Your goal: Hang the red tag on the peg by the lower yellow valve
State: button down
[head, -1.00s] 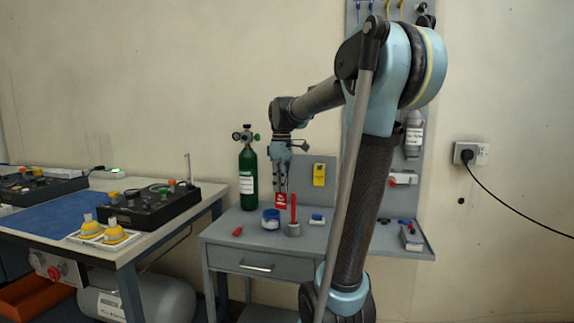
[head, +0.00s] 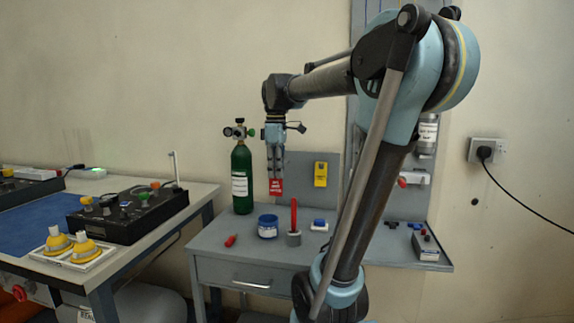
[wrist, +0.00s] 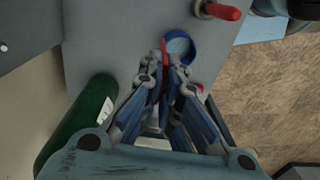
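The red tag (head: 276,187) with white lettering hangs from my gripper (head: 275,174), in front of the grey back panel and right of the green cylinder. In the wrist view, my gripper (wrist: 167,68) has its fingertips closed together on the tag, seen as a thin red edge (wrist: 165,50). The tag is in the air above the grey bench (head: 210,243). I cannot make out a lower yellow valve or its peg for certain in either view.
The green cylinder (head: 242,180) stands close left of my gripper. A blue-rimmed tin (head: 268,227), a red upright rod (head: 293,216) and a red item (head: 230,240) are on the bench. A yellow tag (head: 320,174) is on the panel. The left table holds a black knobbed box (head: 128,218).

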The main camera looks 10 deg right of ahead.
aim_at(288, 160)
jog(key=w+d, duration=0.2)
jog(key=w, duration=0.3)
jog(key=w+d, duration=0.2)
jog(key=w, duration=0.4)
jog(key=w+d+f, duration=0.1)
jog(key=w+d, duration=0.2)
jog(key=w, duration=0.2)
jog(key=shift+w, duration=0.35)
jog(key=shift+f, duration=0.2)
jog(key=c, duration=2.2)
grip_release()
jog(key=o, duration=0.4)
jog(key=shift+s, duration=0.1)
jog(key=shift+r, duration=0.1)
